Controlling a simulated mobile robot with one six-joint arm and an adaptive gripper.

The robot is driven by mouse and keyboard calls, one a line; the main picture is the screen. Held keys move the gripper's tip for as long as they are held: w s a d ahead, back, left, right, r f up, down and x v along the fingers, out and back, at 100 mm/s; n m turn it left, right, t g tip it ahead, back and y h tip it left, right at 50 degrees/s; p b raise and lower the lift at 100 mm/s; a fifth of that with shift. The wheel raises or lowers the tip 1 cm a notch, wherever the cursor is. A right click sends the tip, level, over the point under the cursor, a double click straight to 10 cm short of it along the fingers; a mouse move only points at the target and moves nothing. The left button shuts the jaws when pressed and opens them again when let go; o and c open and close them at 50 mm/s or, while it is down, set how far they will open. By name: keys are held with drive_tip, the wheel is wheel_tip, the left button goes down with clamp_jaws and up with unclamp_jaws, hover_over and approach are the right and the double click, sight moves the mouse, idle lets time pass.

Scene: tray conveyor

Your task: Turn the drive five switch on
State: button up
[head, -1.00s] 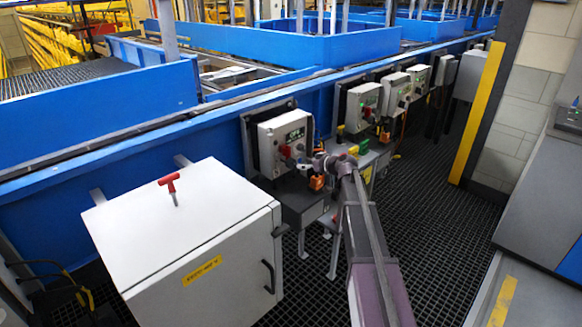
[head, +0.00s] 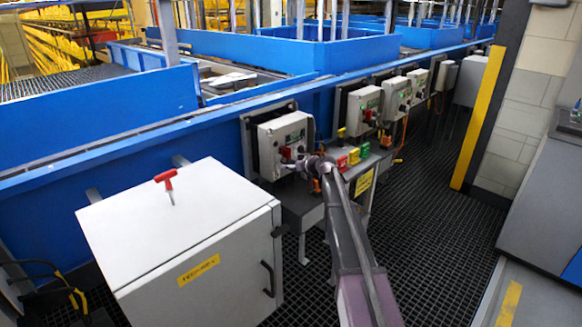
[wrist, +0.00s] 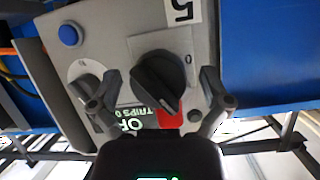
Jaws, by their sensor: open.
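In the wrist view a grey control box carries a white label with an upside-down 5 (wrist: 180,11). Its black rotary switch (wrist: 157,80) has a plate marked 0 beside it. My gripper (wrist: 148,88) is open, with one finger on each side of the switch. I cannot tell whether either finger touches it. In the head view my gripper (head: 316,165) is at the lower right of the nearest grey control box (head: 275,133), and its fingers are too small to read. The switch there is not clear.
A blue button (wrist: 70,35), a pale round dial (wrist: 84,80), a red part (wrist: 170,118) and a green-lit display (wrist: 128,123) share the panel. A white cabinet with a red T-handle (head: 166,179) stands at front left. More control boxes (head: 362,105) line the blue conveyor wall.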

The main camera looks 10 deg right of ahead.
drive_tip(key=c, duration=1.2)
drive_tip(key=shift+o, duration=0.2)
drive_tip(key=shift+m+y, duration=0.3)
drive_tip(key=shift+m, duration=0.2)
drive_tip(key=o, duration=1.2)
drive_tip(key=shift+c, duration=0.2)
